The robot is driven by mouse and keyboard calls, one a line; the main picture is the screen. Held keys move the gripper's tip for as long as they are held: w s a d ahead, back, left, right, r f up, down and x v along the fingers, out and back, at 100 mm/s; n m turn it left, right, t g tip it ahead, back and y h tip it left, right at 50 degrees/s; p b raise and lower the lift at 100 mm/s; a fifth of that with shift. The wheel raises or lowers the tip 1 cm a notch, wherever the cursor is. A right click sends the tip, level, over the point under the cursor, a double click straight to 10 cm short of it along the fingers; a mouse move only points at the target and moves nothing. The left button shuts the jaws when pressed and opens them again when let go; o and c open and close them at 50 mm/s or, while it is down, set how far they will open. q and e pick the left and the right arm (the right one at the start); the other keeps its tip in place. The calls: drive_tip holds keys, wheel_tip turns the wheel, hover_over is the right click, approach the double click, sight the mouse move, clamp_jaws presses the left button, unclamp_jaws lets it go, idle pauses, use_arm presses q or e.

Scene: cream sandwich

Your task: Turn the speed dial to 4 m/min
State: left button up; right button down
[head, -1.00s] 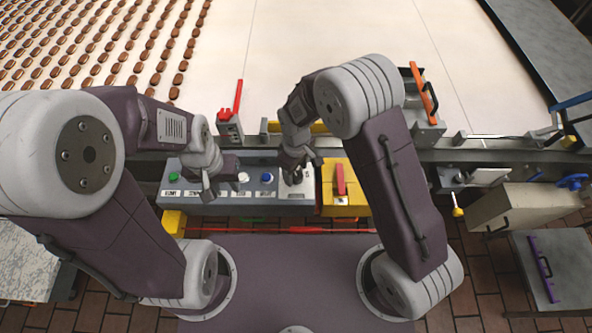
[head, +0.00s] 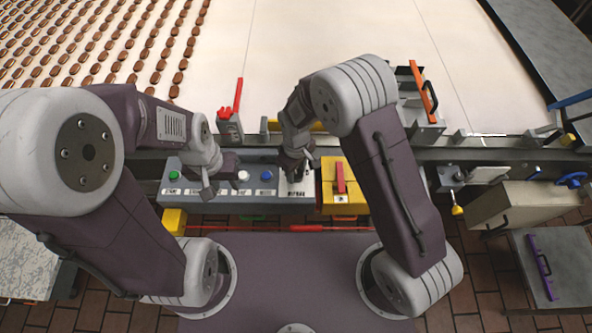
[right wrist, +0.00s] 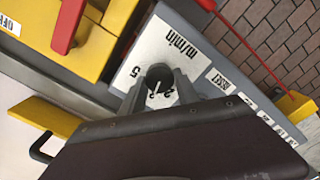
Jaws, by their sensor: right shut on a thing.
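The speed dial (right wrist: 158,75) is a dark round knob on a white plate (right wrist: 182,45) marked m/min, at the right end of the grey control panel (head: 225,200). A 5 and a 2 show beside it in the right wrist view; a small white mark shows near the dial, but its exact reading is unclear. My right gripper (right wrist: 157,82) is shut on the dial, with one finger on each side. In the head view my right gripper (head: 297,168) hides most of the dial. My left gripper (head: 208,191) hangs over the panel's left part; its finger gap is unclear.
A green button (head: 175,175), white button (head: 243,176) and blue button (head: 266,176) sit left of the dial. A yellow box (head: 342,205) with a red handle (head: 340,178) stands close on its right. The conveyor belt (head: 330,60) lies behind.

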sight(296, 172)
drive_tip(key=m, duration=0.6)
drive_tip(key=shift+w+r+m, duration=0.15)
drive_tip(key=shift+w+m, duration=0.05)
drive_tip(key=shift+m, duration=0.2)
idle(0.4)
drive_tip(key=c, duration=0.9)
unclamp_jaws()
wheel_tip(296, 172, up, 9)
drive_tip(key=b, duration=0.1)
